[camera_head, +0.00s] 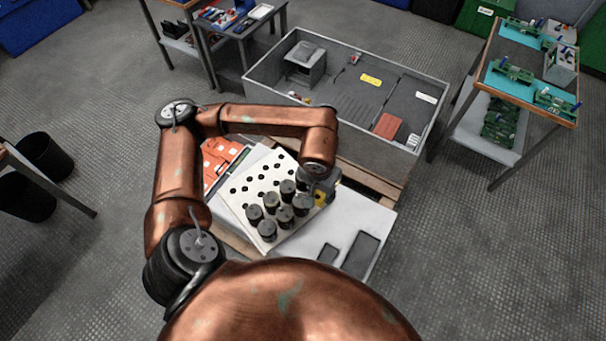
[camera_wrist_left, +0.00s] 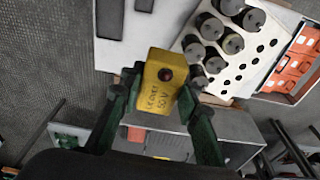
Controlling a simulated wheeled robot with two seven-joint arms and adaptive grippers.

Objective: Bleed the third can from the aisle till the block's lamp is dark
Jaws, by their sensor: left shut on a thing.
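My left gripper (camera_head: 318,188) is shut on a yellow block (camera_wrist_left: 155,100). The block also shows partly in the head view (camera_head: 321,198). It has a round lamp (camera_wrist_left: 166,73) that looks dark reddish-brown, and lettering with "50V". Several dark cylindrical cans (camera_head: 272,201) stand upright in a group on a white plate with holes (camera_head: 246,190). They also show in the wrist view (camera_wrist_left: 232,43), to the right of the block. The gripper is beside the group's right end in the head view; I cannot tell whether the block touches a can. My right gripper is not in view.
Two dark flat pieces (camera_head: 361,254) lie on the light tabletop (camera_head: 378,217) at right. A large grey open crate (camera_head: 430,130) stands behind. A bench with green boards (camera_head: 512,72) is at far right.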

